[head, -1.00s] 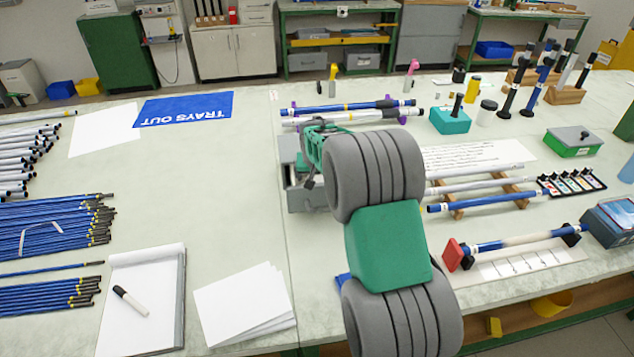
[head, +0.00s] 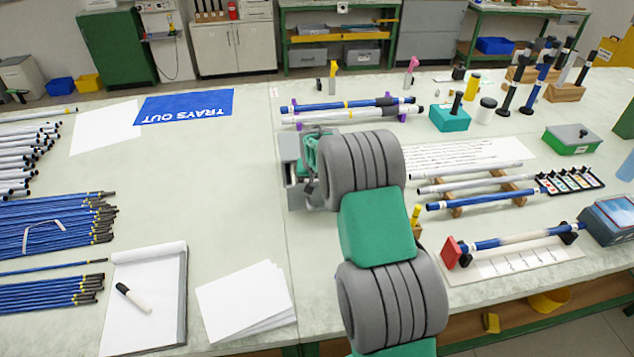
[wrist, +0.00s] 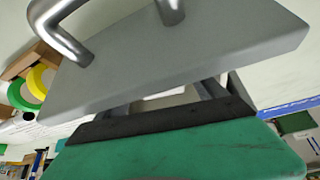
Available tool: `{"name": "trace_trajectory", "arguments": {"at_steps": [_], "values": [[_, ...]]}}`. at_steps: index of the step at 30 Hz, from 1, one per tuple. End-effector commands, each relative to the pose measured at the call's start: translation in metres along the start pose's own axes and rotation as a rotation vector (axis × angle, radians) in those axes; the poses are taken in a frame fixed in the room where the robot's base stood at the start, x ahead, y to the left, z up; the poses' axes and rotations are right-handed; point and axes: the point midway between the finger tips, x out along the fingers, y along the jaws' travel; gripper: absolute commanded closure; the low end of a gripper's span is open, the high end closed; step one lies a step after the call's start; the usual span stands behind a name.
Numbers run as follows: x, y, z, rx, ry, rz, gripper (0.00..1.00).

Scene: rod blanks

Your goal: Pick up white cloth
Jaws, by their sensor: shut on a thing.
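My gripper (head: 312,165) is at the grey box (head: 290,172) in the middle of the table, its fingers largely hidden in the head view. In the wrist view a grey panel (wrist: 190,55) with a bent metal handle (wrist: 78,35) covers much of the fingers. A small pale patch between the dark fingers looks like the white cloth (wrist: 168,100); little of it shows. My gripper is shut on it as far as I can tell. The cloth cannot be made out in the head view.
A rack of blue and white rods (head: 350,110) lies just behind the box. More rods (head: 480,190) and a teal block (head: 450,117) are to the right. A notepad (head: 140,290) and loose paper (head: 245,300) lie at front left.

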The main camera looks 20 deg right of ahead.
Motion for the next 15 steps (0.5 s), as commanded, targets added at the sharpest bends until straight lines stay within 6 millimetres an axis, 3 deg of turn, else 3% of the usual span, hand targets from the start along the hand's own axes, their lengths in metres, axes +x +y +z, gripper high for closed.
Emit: {"name": "trace_trajectory", "arguments": {"at_steps": [4,15], "values": [[-0.0003,-0.0001,-0.0003,0.0,0.001,0.0,0.59],[-0.0064,-0.0003,-0.0047,0.0,0.003,-0.001,0.6]]}}
